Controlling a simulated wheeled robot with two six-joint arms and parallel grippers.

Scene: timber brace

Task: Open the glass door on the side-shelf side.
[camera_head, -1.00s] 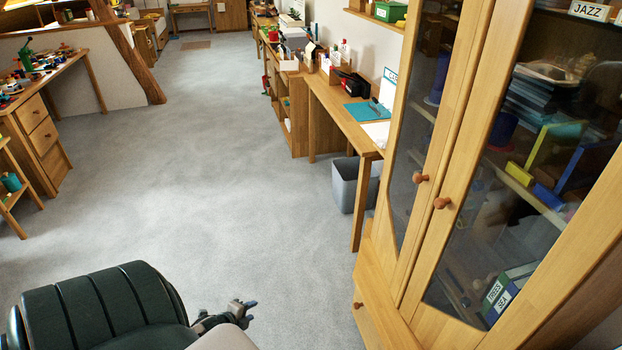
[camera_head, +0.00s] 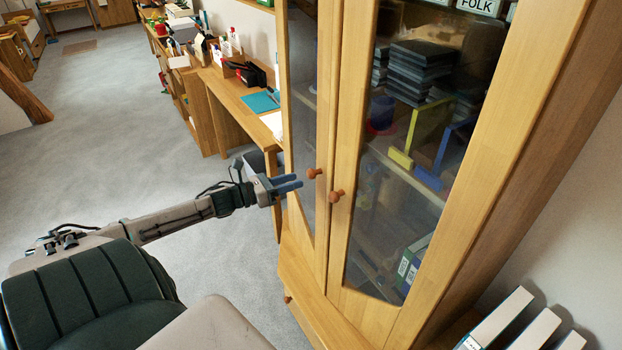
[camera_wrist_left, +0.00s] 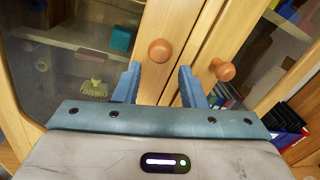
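A wooden cabinet has two glass doors, both looking shut. The left door (camera_head: 304,107) has a round reddish-brown knob (camera_head: 314,173) near the seam. The right door (camera_head: 346,120) has a matching knob (camera_head: 336,196) beside it. My left gripper (camera_head: 288,184) is just left of the left knob, pointing at it, apparently a little short of it. In the left wrist view my left gripper (camera_wrist_left: 160,84) is open, and the left knob (camera_wrist_left: 160,50) shows ahead between its fingers. The right knob (camera_wrist_left: 222,69) is outside the right finger. My right gripper is out of view.
A wooden desk (camera_head: 229,93) with a teal folder stands left of the cabinet. White binders (camera_head: 510,322) stand low at the right. Behind the glass are dark stacks (camera_head: 418,72) and coloured bookends. Open grey carpet (camera_head: 110,120) lies to the left.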

